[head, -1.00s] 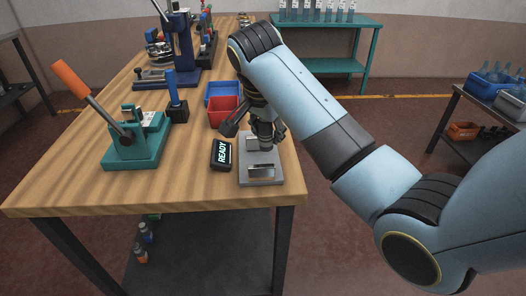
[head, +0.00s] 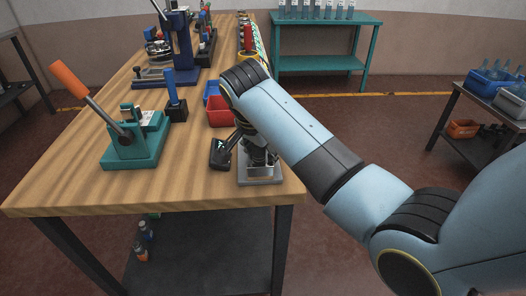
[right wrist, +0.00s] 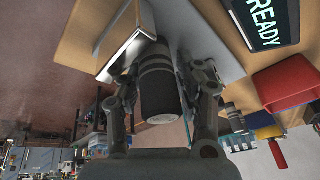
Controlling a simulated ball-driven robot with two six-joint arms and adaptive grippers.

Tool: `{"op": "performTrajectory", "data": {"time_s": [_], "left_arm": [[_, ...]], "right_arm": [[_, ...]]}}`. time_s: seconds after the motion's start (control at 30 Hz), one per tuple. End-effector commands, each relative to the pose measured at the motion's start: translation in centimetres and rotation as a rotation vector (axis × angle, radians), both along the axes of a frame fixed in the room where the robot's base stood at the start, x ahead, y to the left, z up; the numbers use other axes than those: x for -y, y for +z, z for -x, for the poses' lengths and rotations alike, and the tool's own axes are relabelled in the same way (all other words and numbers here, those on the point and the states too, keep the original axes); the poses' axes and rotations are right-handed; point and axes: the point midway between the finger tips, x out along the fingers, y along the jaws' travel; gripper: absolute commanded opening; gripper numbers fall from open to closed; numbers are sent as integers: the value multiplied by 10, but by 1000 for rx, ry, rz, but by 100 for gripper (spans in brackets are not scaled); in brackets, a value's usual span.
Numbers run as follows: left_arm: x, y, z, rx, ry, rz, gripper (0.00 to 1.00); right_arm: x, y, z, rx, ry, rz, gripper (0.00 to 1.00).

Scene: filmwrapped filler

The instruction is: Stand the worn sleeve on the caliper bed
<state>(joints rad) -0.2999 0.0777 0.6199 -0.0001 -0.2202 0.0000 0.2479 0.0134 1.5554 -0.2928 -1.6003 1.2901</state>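The worn sleeve (right wrist: 160,88) is a dark cylinder with lighter grey bands, seen nearly end-on in the right wrist view. My right gripper (right wrist: 159,72) has a finger on each side of it and appears shut on it. In the head view the right gripper (head: 257,153) is low over the caliper bed (head: 260,181), a grey metal plate at the table's front right corner. The bed also shows in the right wrist view (right wrist: 207,45). I cannot tell whether the sleeve's far end touches the bed. My left gripper is out of view.
A black READY display (head: 219,154) stands just left of the bed. Behind are a red bin (head: 219,112) and a blue bin (head: 211,90). A green lever press (head: 135,145) with an orange handle stands at left. The wooden table front (head: 150,190) is clear.

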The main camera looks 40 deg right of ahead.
Motion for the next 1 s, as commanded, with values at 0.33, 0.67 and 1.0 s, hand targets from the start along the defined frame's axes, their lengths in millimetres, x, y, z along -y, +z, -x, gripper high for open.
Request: {"op": "performTrajectory", "data": {"time_s": [0.33,0.67,1.0], "left_arm": [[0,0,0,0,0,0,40],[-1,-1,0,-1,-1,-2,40],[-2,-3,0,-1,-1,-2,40]], "right_arm": [[0,2,0,1,0,0,43],[-18,57,10,6,0,-2,43],[-35,110,21,1,0,0,43]]}}
